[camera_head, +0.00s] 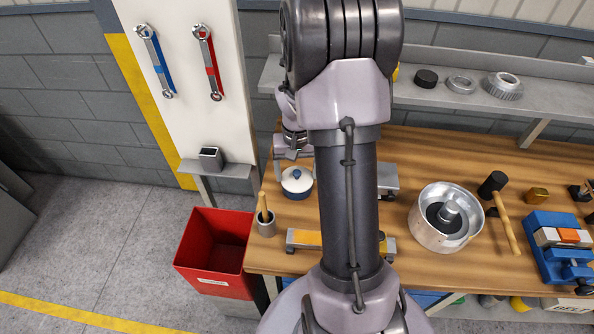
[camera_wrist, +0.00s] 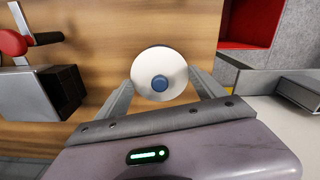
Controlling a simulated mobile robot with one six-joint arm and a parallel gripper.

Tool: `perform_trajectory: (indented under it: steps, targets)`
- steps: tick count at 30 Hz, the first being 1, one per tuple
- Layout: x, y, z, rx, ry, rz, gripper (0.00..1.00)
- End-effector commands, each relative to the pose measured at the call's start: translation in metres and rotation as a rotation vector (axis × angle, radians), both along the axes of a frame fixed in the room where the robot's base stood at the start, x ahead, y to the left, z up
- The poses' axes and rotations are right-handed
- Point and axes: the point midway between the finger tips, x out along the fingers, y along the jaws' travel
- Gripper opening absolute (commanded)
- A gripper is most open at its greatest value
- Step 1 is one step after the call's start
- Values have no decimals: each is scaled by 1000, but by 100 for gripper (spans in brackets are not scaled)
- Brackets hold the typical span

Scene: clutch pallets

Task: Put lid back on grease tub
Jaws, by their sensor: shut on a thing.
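The white lid with a blue knob (camera_wrist: 150,65) fills the middle of the wrist view, between the fingers of my gripper (camera_wrist: 163,84), which is shut on it. In the head view the lid (camera_head: 297,176) is at the left end of the workbench, directly over the blue grease tub (camera_head: 298,192). I cannot tell whether the lid rests on the tub's rim or is held just above it. In the wrist view the lid hides most or all of the tub.
A grey pot with a wooden-handled brush (camera_head: 266,226) stands nearer the bench's left edge. A red bin (camera_head: 213,245) is on the floor beside it. A round metal pan (camera_head: 445,240), a mallet (camera_head: 502,215) and a blue vise (camera_head: 560,245) occupy the right. My arm hides the bench's middle.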

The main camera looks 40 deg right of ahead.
Motion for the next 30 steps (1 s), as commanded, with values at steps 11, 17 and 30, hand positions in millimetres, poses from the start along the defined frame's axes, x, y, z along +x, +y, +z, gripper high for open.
perform_trajectory:
  steps: [11,17,30]
  targets:
    - [0,0,0,0,0,0,41]
    - [0,0,0,0,0,0,100]
    - [0,0,5,0,0,0,100]
